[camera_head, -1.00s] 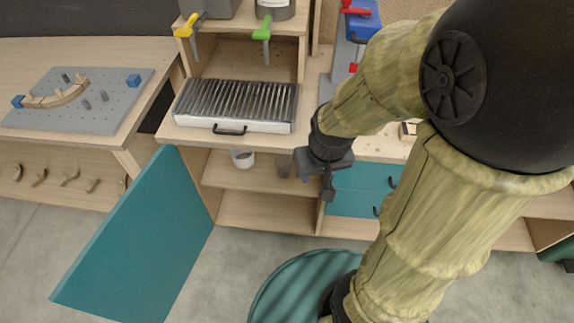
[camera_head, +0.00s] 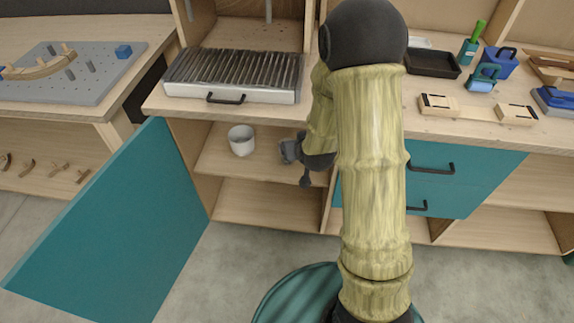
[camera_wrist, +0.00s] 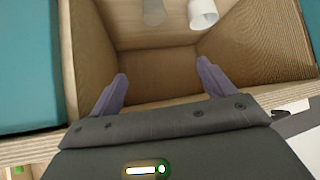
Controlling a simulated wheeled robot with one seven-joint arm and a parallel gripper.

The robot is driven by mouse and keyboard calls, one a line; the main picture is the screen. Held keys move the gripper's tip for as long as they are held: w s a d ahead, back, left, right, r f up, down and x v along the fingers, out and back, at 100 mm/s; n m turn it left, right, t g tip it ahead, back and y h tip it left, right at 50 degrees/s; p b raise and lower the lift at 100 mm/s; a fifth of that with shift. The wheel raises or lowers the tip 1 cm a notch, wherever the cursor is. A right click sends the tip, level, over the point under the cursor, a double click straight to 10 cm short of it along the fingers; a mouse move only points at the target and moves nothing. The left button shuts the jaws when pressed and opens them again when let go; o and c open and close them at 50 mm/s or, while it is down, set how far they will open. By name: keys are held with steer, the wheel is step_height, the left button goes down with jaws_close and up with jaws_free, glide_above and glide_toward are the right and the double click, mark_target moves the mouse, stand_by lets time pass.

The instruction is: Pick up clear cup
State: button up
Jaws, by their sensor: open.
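The clear cup (camera_wrist: 153,12) shows as a greyish, see-through shape at the top edge of the wrist view, partly cut off. In the head view I cannot tell it apart from my gripper, which covers that spot. My gripper (camera_wrist: 164,88) is open and empty, its two purple-grey fingers apart and short of the cup. The wrist view appears upside down. In the head view my gripper (camera_head: 296,158) is at the front of the open cabinet, right of a white cup (camera_head: 241,141).
The white cup (camera_wrist: 202,13) stands beside the clear cup on the cabinet shelf (camera_head: 215,167). A grill (camera_head: 232,75) is on the counter above. A teal door (camera_head: 115,225) stands open at left; teal drawers (camera_head: 450,178) are at right.

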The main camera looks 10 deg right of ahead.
steer(key=w+f+t+b, duration=0.2)
steer(key=f+t+b, duration=0.2)
steer(key=f+b, duration=0.4)
steer(key=w+f+t+b, duration=0.2)
steer(key=f+b, duration=0.7)
steer(key=f, duration=1.1)
steer(key=shift+d+t+h, duration=0.2)
steer(key=shift+t+h, duration=0.1)
steer(key=shift+t, duration=0.8)
steer(key=w+b, duration=0.3)
steer(key=w, duration=0.9)
steer(key=shift+d+b, duration=0.1)
steer(key=shift+b, duration=0.25)
steer(key=shift+w, duration=0.1)
